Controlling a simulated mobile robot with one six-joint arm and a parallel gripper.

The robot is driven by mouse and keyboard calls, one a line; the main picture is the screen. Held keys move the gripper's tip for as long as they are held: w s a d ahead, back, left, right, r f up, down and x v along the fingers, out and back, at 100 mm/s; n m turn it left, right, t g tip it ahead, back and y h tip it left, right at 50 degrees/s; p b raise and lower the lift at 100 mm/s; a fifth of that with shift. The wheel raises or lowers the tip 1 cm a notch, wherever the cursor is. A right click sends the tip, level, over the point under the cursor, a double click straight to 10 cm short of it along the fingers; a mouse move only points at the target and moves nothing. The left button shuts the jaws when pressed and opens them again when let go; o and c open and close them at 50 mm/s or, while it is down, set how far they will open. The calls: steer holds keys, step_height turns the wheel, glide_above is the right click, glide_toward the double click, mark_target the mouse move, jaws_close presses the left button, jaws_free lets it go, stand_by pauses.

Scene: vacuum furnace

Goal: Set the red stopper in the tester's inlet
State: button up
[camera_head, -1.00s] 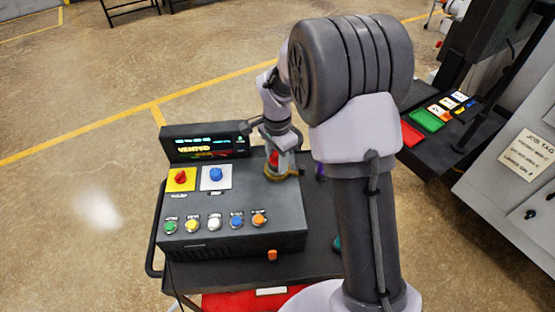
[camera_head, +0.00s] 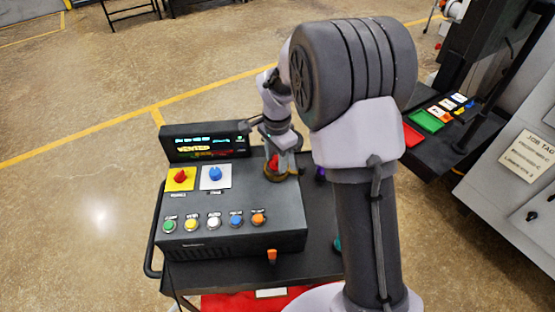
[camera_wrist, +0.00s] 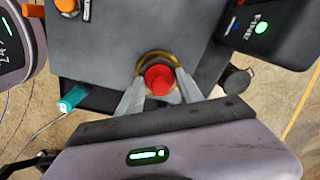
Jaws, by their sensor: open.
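The red stopper (camera_wrist: 159,79) sits upright at the brass-coloured inlet ring (camera_wrist: 150,57) on the tester's top; how deep it sits I cannot tell. In the head view the stopper (camera_head: 274,163) shows small beneath my wrist, at the right end of the tester (camera_head: 235,242). My gripper (camera_wrist: 160,82) is open in the wrist view, one finger on each side of the stopper. Whether the fingers touch it I cannot tell. The tester's screen (camera_head: 205,145) reads VENTED.
The tester has a red knob (camera_head: 180,177), a blue knob (camera_head: 215,175) and a row of coloured buttons (camera_head: 213,221). It stands on a dark cart (camera_head: 320,262). A teal object (camera_wrist: 72,99) lies beside the tester. Open floor surrounds the cart's left side.

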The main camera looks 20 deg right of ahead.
steer(key=shift+s+f+g, duration=0.15)
steer(key=shift+s+f, duration=0.25)
steer(key=shift+f, duration=0.25)
steer(key=shift+s+f+g, duration=0.15)
steer(key=shift+s+f, duration=0.25)
steer(key=shift+f, duration=0.2)
steer(key=r, duration=0.1)
steer(key=w+r, duration=0.1)
steer(key=r, duration=0.1)
steer(key=w+r, duration=0.1)
steer(key=r, duration=0.1)
steer(key=shift+r, duration=0.1)
step_height(320, 180, up, 15)
steer(key=s+p, duration=0.1)
steer(key=p, duration=0.1)
steer(key=shift+f, duration=0.2)
steer(key=shift+s, duration=0.2)
